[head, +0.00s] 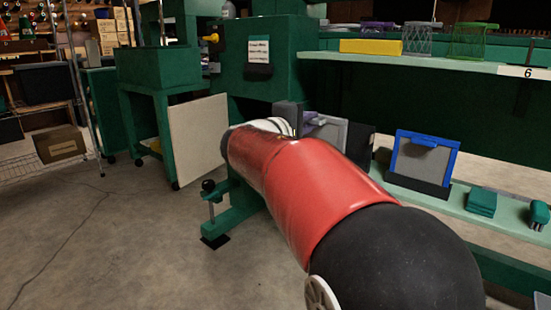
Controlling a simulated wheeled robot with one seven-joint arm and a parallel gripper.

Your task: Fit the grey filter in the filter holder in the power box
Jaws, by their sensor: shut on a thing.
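The grey filter (328,132) is a flat upright panel with a lavender-grey handle at its top, seen just beyond the end of my arm. My gripper (302,121) is shut on its handle; the fingers are mostly hidden by my red arm. A dark upright piece (358,147) stands right behind or beside the filter; I cannot tell whether they touch. The green power box (270,88) with a white label seems to be behind and left of my gripper. The filter holder cannot be made out from here.
A blue-framed filter (425,141) stands in a black stand on the pale green bench (452,205), beside green pads (481,203) and a green brush (539,215). A beige panel (185,140) leans out at left. An upper shelf (450,66) holds a yellow box and mesh baskets.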

